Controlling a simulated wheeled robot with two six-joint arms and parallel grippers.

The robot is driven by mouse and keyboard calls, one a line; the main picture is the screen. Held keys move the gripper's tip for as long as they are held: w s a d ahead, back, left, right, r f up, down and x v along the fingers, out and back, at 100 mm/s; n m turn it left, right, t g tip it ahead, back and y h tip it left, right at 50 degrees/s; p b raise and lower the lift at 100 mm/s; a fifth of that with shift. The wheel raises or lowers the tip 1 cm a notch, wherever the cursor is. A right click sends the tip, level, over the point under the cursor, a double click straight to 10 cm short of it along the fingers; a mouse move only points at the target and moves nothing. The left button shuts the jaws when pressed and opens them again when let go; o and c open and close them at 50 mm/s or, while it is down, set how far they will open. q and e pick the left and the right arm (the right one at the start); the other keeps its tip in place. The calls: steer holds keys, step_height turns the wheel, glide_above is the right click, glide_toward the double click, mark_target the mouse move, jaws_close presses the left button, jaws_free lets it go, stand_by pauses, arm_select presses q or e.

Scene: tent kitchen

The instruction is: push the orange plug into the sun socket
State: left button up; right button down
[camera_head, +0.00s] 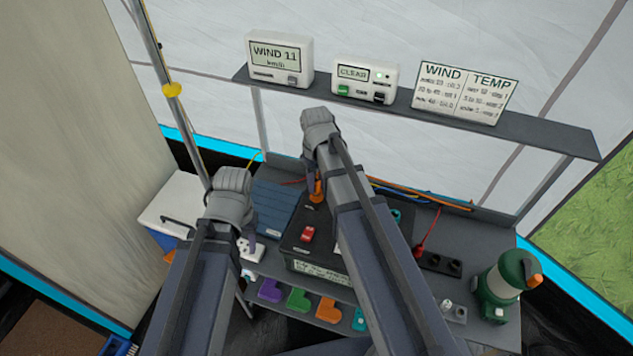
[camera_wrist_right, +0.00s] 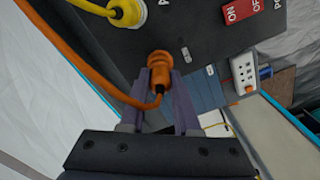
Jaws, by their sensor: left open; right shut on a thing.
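The orange plug (camera_head: 318,192) is at the back of the black power box (camera_head: 290,240), partly hidden by my right arm. In the right wrist view the orange plug (camera_wrist_right: 159,62) sits between the purple fingers of my right gripper (camera_wrist_right: 160,82), which is shut on it. Its head is against or very near the box panel (camera_wrist_right: 190,35); I cannot tell how deep it sits. The sun socket and its label cannot be made out. My left gripper (camera_head: 249,236) is open left of the box, near a white socket strip (camera_head: 251,250).
A red switch (camera_head: 307,234) is on the box; a yellow plug (camera_wrist_right: 130,12) is beside the orange one. A blue panel (camera_head: 278,208) lies left. Coloured blocks (camera_head: 298,299) line the lower shelf. A shelf (camera_head: 400,105) with displays hangs above.

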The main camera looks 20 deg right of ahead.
steer(key=shift+f+b, duration=0.55)
steer(key=shift+f, duration=0.1)
steer(key=c, duration=0.6)
jaws_free()
steer(key=shift+r, duration=0.1)
steer(key=shift+o, duration=0.2)
steer(key=shift+r, duration=0.1)
step_height(320, 180, up, 8)
steer(key=p, duration=0.8)
steer(key=shift+f, duration=0.2)
steer(key=shift+s+a, duration=0.2)
steer(key=s+a+f+h+b, duration=0.1)
steer(key=s+a, duration=0.9)
steer(key=s, duration=0.4)
steer(key=shift+f+m+b, duration=0.3)
steer(key=shift+m+b, duration=0.1)
